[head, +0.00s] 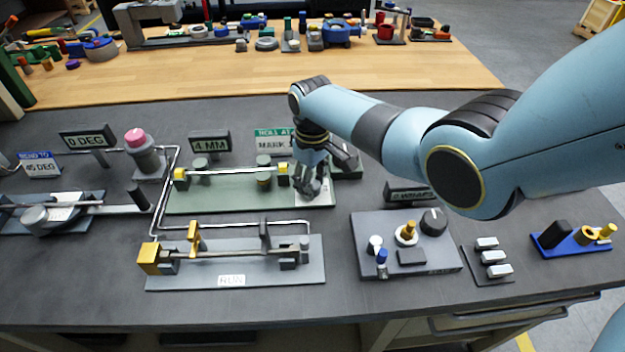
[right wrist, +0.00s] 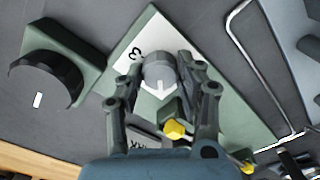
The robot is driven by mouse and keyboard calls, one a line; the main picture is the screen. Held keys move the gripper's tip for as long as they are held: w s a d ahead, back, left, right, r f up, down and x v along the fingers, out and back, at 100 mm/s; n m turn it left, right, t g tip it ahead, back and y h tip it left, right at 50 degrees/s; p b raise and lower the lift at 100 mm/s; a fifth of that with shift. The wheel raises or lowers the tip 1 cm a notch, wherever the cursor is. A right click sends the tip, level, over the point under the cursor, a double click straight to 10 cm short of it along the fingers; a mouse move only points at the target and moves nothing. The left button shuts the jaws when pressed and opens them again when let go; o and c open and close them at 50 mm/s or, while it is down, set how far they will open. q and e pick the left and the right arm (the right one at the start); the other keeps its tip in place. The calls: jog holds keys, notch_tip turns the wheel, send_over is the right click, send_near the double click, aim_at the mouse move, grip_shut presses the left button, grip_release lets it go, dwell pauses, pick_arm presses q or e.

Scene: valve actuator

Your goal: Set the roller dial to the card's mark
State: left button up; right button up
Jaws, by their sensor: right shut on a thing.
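The green card (head: 272,141) stands behind the green base plate (head: 230,200); it reads "MARK", with its number hidden by my right arm. My right gripper (head: 313,190) reaches down at the right end of that plate. In the right wrist view my right gripper (right wrist: 160,85) is shut on a round grey dial (right wrist: 160,70), one finger on each side. The dial sits over a white scale plate (right wrist: 137,42) on which a "3" shows; the other marks are hidden or too small to read. My left gripper is in neither view.
A dark roller with a white mark (right wrist: 45,85) sits on a green block beside the plate. A grey rig (head: 235,268) lies in front, and a grey panel with knobs (head: 405,243) stands to the right. Small signs (head: 210,142) stand behind.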

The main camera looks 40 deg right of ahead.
jog(key=o, duration=1.1)
jog(key=shift+o, duration=0.2)
jog(key=shift+r, duration=0.15)
notch_tip(320, 180, up, 12)
